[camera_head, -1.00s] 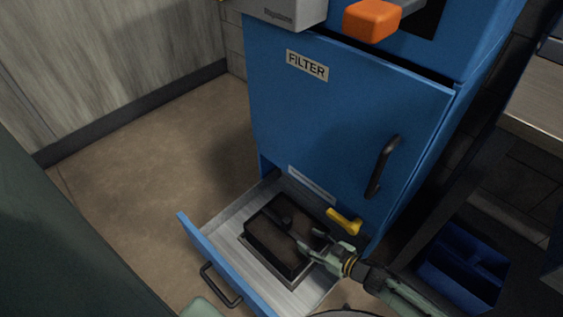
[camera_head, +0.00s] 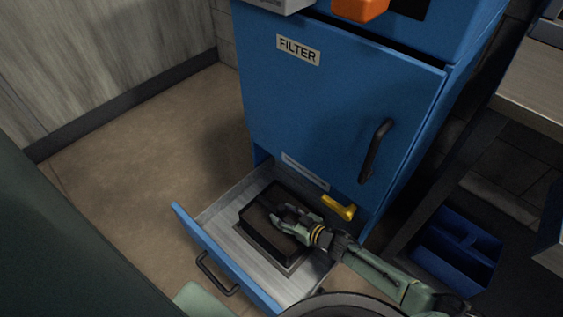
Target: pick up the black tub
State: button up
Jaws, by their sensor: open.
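The black tub (camera_head: 262,229) is a dark rectangular container with a raised handle-like part on top. It sits in the open bottom drawer (camera_head: 221,240) of the blue cabinet, on a grey framed base. My gripper (camera_head: 278,218) is open and over the right part of the tub's top, with its fingers near the raised part. I cannot tell whether the fingers touch it. My gripper hides part of the tub's right side.
The blue cabinet (camera_head: 340,120) with a FILTER label rises behind the drawer. A yellow handle (camera_head: 340,207) stands close behind my gripper. The drawer front has a black handle (camera_head: 216,274). A blue bin (camera_head: 455,250) lies at right. Floor at left is clear.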

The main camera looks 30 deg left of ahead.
grip_shut()
dwell(0.5)
dwell(0.4)
